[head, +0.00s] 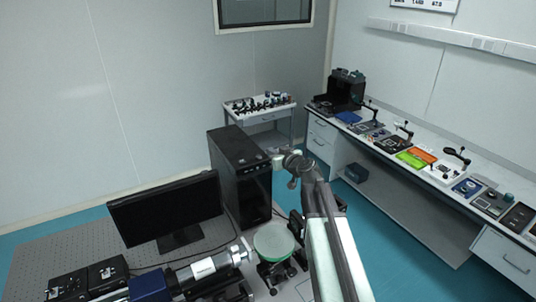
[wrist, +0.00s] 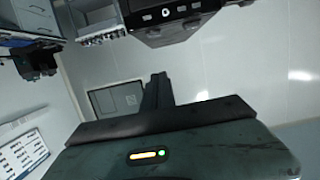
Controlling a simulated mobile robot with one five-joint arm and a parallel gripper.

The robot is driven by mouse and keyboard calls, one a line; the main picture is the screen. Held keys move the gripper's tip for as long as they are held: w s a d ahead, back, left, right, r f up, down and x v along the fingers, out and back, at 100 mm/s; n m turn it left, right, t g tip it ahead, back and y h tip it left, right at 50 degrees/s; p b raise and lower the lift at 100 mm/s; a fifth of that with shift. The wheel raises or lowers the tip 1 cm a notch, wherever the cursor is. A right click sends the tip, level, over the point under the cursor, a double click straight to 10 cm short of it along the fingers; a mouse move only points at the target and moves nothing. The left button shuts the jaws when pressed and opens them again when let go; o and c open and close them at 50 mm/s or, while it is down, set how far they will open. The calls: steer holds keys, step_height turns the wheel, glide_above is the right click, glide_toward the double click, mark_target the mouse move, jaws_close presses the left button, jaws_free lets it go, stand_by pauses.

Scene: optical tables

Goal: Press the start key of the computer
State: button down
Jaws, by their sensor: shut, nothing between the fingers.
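The computer is a black tower (head: 238,178) standing on the optical table behind the monitor in the head view. My gripper (head: 274,153) is at the tower's upper right edge in that view; whether it touches the tower is unclear. In the wrist view my gripper (wrist: 158,79) points up the picture with its fingers shut and nothing held. A dark panel (wrist: 165,30) at the top edge, partly cut off, looks like the computer. It bears a small white ring mark (wrist: 166,7), possibly the start key, with a clear gap in the picture between it and the fingertips.
A monitor (head: 168,212) stands left of the tower. A green-topped round device (head: 273,242) and cylindrical optics (head: 205,268) are in front. A small instrument cart (head: 262,113) stands behind. A long bench (head: 400,165) with devices runs along the right wall.

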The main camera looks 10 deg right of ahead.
steer(key=b, duration=0.2)
glide_above(261, 160)
steer(key=shift+s+d+f, duration=0.15)
steer(key=shift+s+f, duration=0.05)
steer(key=shift+f, duration=0.35)
steer(key=shift+s+d+f, duration=0.1)
steer(key=shift+s+f, duration=0.1)
steer(key=shift+f, duration=0.35)
steer(key=f+b, duration=0.3)
steer(key=shift+w+a+f, duration=0.15)
steer(key=shift+w+a, duration=0.05)
steer(key=shift+w, duration=0.2)
steer(key=shift+f+b, duration=0.45)
steer(key=shift+b, duration=0.15)
steer(key=shift+s, duration=0.1)
